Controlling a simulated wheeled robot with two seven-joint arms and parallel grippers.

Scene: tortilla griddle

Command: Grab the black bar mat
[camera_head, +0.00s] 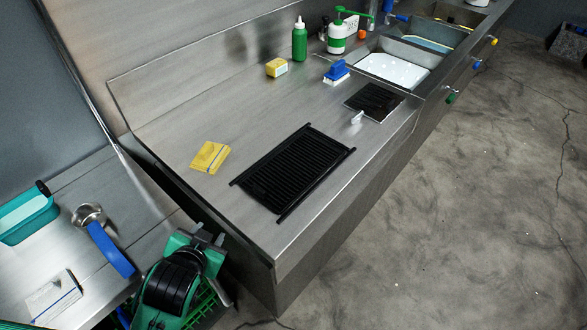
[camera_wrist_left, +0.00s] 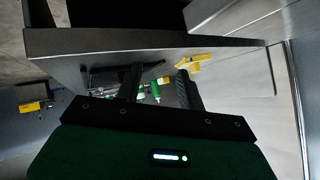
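The black bar mat (camera_head: 297,166) lies flat on the steel counter, ribbed, with a raised bar along two sides. My left gripper (camera_head: 207,235) is in the lower left of the head view, off the counter's left end, apart from the mat. In the left wrist view its two dark fingers (camera_wrist_left: 160,88) stand apart with a gap between them, so it is open, and I see nothing held. A dark strip near the fingers there may be the mat, but I cannot tell. My right gripper is not in view.
A yellow packet (camera_head: 210,157) lies left of the mat. A dark square plate (camera_head: 374,102) with a scraper-like tool (camera_head: 358,118) is to the right. A blue brush (camera_head: 337,72), yellow block (camera_head: 277,67) and green bottle (camera_head: 300,40) stand behind. A sink (camera_head: 398,68) is farther right.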

